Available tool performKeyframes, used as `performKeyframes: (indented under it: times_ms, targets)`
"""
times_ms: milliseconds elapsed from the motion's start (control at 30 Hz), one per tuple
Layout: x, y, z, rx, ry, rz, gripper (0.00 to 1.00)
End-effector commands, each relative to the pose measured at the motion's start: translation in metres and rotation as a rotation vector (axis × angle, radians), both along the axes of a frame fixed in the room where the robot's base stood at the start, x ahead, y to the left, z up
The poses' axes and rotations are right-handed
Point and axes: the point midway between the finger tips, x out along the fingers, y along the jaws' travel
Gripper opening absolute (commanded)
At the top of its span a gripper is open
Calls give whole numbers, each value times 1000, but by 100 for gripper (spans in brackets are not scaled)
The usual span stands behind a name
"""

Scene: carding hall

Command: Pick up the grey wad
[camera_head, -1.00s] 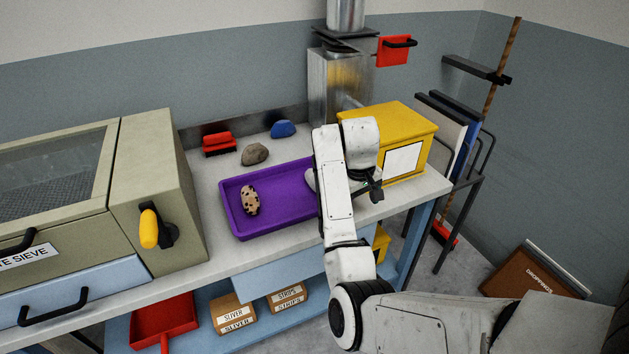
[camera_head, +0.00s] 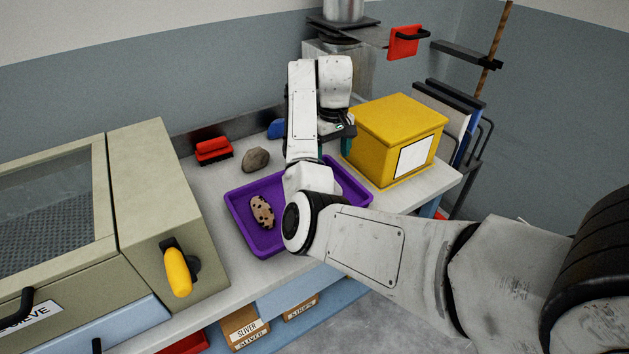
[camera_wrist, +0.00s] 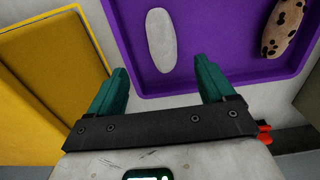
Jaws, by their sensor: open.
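A pale grey, smooth oval wad (camera_wrist: 161,40) lies in the purple tray (camera_wrist: 190,82) in the wrist view, near the tray's side wall. My arm hides it in the head view. A darker grey-brown wad (camera_head: 255,159) lies on the bench outside the tray (camera_head: 236,213). A tan wad with dark spots (camera_head: 262,211) lies in the tray and shows at the upper right of the wrist view (camera_wrist: 284,26). My gripper (camera_wrist: 160,66) is open and empty, its teal fingers apart. The pale wad appears beyond the fingertips, between them in the picture, with no visible contact.
A yellow box (camera_head: 395,139) stands right of the tray, close to my gripper; it fills the wrist view's left side (camera_wrist: 50,75). A blue wad (camera_head: 276,128) and a red brush (camera_head: 213,150) lie behind the tray. The sieve cabinet (camera_head: 165,205) stands left.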

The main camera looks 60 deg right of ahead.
Motion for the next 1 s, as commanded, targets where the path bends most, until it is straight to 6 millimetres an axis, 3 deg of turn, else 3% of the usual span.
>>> performKeyframes:
  times_ms: [300, 567, 800, 1000]
  targets:
    - [-1, 0, -44, 2, 2, 0, 82]
    - [1, 1, -62, 2, 2, 1, 82]
    - [2, 3, -96, 4, 2, -1, 82]
    - [3, 2, -106, 1, 0, -1, 82]
